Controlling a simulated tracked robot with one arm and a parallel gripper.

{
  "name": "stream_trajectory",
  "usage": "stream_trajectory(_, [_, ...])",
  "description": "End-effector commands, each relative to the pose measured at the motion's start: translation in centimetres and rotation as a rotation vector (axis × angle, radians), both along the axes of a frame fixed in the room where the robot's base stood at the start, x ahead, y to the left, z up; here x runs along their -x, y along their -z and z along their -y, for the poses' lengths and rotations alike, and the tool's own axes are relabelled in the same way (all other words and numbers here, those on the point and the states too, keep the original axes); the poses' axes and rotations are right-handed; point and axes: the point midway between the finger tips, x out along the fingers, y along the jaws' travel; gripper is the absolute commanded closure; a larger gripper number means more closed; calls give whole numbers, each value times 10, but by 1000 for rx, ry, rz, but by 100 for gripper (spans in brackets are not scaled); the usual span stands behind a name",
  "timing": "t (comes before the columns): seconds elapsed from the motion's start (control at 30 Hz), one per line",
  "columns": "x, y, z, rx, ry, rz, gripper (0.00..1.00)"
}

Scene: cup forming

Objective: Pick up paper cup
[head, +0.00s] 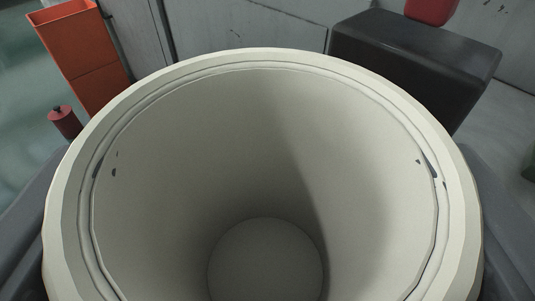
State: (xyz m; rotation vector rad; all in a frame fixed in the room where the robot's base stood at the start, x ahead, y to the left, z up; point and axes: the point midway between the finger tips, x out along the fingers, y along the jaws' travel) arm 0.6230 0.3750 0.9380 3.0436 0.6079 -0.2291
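The paper cup (265,62) is cream-white and fills most of the head view. I look down through its open mouth to its round bottom. My gripper (266,170) has its dark grey fingers against the cup's left and right sides, partly hidden behind the rim. Small dark bits show through the cup wall on both sides, so the gripper appears shut on the cup. The fingertips and the cup's underside are hidden, so I cannot tell whether it rests on anything.
An orange open-topped bin (80,50) stands at the upper left, with a small dark red cylinder (64,122) below it. A black box-like block (415,55) is at the upper right, with a red object (431,10) behind it. Grey panels line the back.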

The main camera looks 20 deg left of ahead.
Motion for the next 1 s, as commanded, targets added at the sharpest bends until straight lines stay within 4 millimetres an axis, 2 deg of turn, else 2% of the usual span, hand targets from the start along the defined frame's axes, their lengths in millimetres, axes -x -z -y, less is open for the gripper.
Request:
stream_trajectory(0.27, [0, -31, 0, 0, 0, 1, 60])
stream_trajectory(0.37, [9, -31, 4, 0, 0, 0, 60])
stream_trajectory(1.0, [99, -37, 49, -1, 0, 2, 60])
